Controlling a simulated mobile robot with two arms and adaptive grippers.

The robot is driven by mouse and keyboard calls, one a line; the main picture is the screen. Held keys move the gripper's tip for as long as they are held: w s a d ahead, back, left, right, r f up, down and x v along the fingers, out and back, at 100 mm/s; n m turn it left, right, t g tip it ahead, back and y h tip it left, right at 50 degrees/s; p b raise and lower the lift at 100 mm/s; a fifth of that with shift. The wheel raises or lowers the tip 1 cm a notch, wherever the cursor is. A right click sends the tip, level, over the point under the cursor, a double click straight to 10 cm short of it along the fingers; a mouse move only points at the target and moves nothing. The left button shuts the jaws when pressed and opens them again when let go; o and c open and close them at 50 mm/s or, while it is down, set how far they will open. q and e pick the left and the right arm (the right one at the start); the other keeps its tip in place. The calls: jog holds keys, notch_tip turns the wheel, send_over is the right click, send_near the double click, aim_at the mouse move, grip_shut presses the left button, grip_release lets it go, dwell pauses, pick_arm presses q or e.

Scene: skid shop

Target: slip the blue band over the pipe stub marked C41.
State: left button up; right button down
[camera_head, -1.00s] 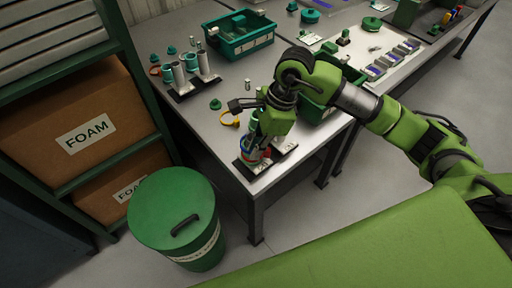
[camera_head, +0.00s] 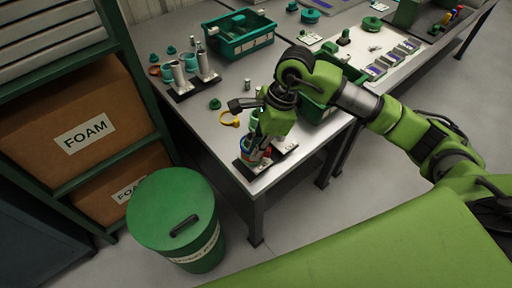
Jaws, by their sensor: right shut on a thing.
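My right gripper (camera_head: 259,150) points down at the near corner of the workbench, over a small black-based stand (camera_head: 252,165) with short pipe stubs. It is shut on the blue band (camera_head: 248,156), which shows as a small patch of blue at the fingertips. Some red shows right beside it. The gripper hides most of the stub under it, so I cannot tell whether the band is around the stub. The labels on the stand are too small to read, so I cannot pick out C41. My left gripper is out of view.
A second stand with grey pipe stubs (camera_head: 180,78) is at the bench's left edge. A yellow ring (camera_head: 230,119) and a green cap (camera_head: 214,103) lie between the stands. A teal crate (camera_head: 238,42) is at the back. A lidded green bin (camera_head: 172,210) stands in front of the bench.

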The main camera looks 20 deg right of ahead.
jog(key=shift+f, duration=0.15)
jog(key=shift+f+b, duration=0.2)
jog(key=shift+b, duration=0.25)
jog(key=c, duration=2.1)
grip_release()
jog(key=shift+r, duration=0.1)
jog(key=shift+o, duration=0.4)
jog(key=shift+s, duration=0.1)
jog(key=o, duration=0.4)
